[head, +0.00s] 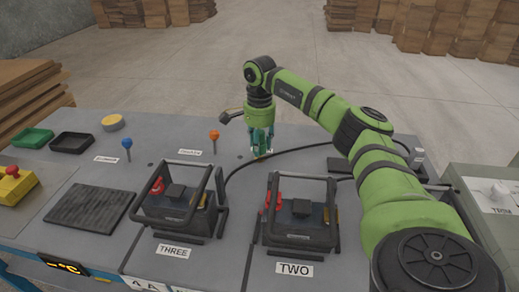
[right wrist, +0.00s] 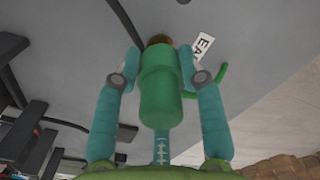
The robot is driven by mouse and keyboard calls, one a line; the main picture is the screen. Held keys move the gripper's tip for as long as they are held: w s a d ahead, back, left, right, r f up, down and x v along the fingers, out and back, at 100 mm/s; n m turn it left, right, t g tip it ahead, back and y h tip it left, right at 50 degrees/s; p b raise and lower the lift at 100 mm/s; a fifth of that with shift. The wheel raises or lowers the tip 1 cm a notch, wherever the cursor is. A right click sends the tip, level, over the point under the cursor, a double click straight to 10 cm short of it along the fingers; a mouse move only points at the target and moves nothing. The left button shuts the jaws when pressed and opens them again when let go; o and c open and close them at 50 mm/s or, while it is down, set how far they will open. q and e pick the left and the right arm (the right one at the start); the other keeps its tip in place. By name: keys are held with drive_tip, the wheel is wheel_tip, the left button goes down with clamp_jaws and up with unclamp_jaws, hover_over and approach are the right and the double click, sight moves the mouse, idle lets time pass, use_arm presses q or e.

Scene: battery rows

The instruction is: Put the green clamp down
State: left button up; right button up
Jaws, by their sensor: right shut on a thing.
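My right gripper (head: 262,150) hangs fingers-down over the back part of the grey bench (head: 310,128). Its teal fingers are shut on the green clamp (right wrist: 161,90), which fills the space between them in the right wrist view. The clamp has a thick green body, a brownish tip and a thin green arm out to one side. In the head view the clamp is small and mostly hidden by the fingers. Whether its tip touches the bench I cannot tell. My left gripper is not in view.
Caged batteries labelled THREE (head: 178,200) and TWO (head: 300,215) stand in front. A black cable (head: 240,167) arcs close by the gripper. An orange-topped post (head: 214,136) and a blue-topped post (head: 127,144) stand left. Trays (head: 71,142) lie far left.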

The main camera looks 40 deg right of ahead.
drive_tip(key=shift+f, duration=1.35)
drive_tip(key=shift+f, duration=0.1)
drive_tip(key=o, duration=1.2)
drive_tip(key=shift+c, duration=0.2)
wheel_tip(320, 180, up, 12)
drive_tip(key=shift+r, duration=0.15)
